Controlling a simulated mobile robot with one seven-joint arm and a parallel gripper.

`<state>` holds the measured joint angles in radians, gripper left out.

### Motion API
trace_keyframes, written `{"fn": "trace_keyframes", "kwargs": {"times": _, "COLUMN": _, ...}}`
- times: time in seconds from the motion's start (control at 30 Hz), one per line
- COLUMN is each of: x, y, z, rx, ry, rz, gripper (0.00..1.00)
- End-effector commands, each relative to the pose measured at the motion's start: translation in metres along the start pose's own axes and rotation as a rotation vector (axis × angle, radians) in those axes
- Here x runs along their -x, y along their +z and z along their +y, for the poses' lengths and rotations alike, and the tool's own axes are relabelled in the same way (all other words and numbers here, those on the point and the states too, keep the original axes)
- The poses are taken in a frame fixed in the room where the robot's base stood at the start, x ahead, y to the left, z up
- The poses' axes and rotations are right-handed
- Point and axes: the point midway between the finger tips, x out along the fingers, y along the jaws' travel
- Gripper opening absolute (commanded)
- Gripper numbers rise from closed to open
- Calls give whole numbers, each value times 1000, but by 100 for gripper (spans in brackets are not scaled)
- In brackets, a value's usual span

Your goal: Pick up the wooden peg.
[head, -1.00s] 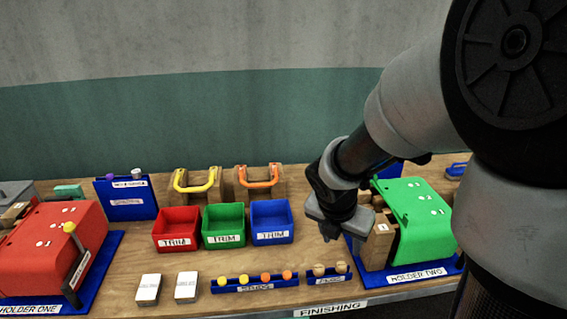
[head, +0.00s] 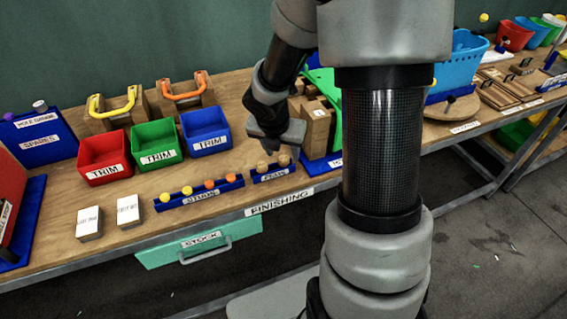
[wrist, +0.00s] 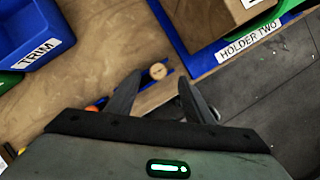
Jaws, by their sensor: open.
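Two wooden pegs stand in a small blue rack (head: 273,175) with a label near the bench's front edge, a left peg (head: 262,166) and a right peg (head: 284,160). My gripper (head: 271,146) hangs just above and behind them, fingers downward. In the wrist view my gripper (wrist: 160,80) is open, its two dark fingers spread and nothing held. One round wooden peg top (wrist: 158,70) shows between the fingertips in the picture. The gap in height is hard to tell. The second peg is not clear in the wrist view.
A blue rack of yellow and orange studs (head: 199,195) stands left of the pegs. Red (head: 103,172), green (head: 157,158) and blue (head: 207,142) trim bins stand behind. A wooden block (head: 316,125) at holder two is close to my gripper's right.

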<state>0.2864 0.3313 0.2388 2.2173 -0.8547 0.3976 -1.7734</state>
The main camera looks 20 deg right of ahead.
Motion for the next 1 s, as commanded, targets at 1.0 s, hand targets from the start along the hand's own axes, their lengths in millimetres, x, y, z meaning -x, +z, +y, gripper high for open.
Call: {"fn": "trace_keyframes", "kwargs": {"times": 1.0, "x": -35, "y": 3, "z": 4, "rx": -1, "ry": 0, "rz": 0, "gripper": 9}}
